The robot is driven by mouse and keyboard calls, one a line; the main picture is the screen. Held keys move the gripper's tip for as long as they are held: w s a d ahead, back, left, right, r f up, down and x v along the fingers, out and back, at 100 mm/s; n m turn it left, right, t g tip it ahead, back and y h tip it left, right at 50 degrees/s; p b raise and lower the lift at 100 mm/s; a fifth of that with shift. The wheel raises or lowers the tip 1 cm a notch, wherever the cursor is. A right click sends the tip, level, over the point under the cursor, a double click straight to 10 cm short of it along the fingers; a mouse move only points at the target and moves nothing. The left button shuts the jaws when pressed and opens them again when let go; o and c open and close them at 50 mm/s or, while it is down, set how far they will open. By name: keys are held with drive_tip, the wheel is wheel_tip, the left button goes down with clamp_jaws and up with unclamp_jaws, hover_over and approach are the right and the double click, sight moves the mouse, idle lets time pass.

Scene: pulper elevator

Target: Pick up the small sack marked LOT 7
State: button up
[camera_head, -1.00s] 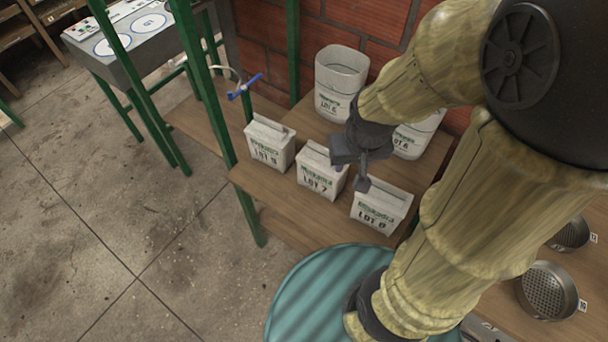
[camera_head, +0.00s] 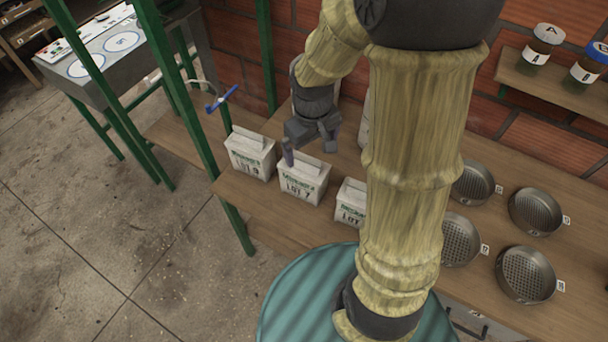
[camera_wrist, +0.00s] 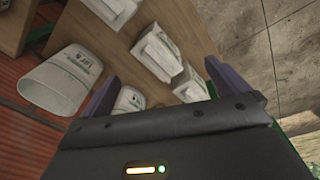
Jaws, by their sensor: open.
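The small sack marked LOT 7 (camera_head: 303,183) is white with a folded top and green print. It stands upright on the wooden shelf, in the middle of a row of three. My gripper (camera_head: 306,146) is open and empty, close above and behind its top; I cannot tell whether a finger touches it. In the wrist view, my two fingers (camera_wrist: 158,73) are wide apart, and the middle sack of the row (camera_wrist: 156,50) shows beyond them; its label is not readable there.
The LOT 9 sack (camera_head: 250,153) stands to the left, and the LOT 8 sack (camera_head: 350,204) to the right, partly behind my arm. Open bins (camera_wrist: 65,80) stand behind. A green post (camera_head: 190,120) rises at left. Round sieves (camera_head: 526,273) lie at right.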

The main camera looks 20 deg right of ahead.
sight(304, 156)
drive_tip(key=w+f+n+g+h+p, duration=0.1)
drive_tip(key=w+n, duration=0.4)
drive_tip(key=w, duration=0.5)
wheel_tip(304, 156, down, 2)
drive_tip(key=shift+w+a+n+g+p, duration=0.25)
drive_tip(key=shift+a+n+g+p, duration=0.2)
drive_tip(key=shift+g+p, duration=0.4)
drive_tip(key=f+p, duration=0.1)
drive_tip(key=f, duration=0.3)
drive_tip(key=d+f+p, duration=0.1)
drive_tip(key=f, duration=0.3)
drive_tip(key=s+f+p, duration=0.1)
drive_tip(key=f, duration=0.3)
drive_tip(key=shift+s+d, duration=0.1)
drive_tip(key=shift+d, duration=0.1)
drive_tip(key=shift+d+f+p, duration=0.2)
drive_tip(key=shift+f+p, duration=1.15)
drive_tip(key=shift+f, duration=1.3)
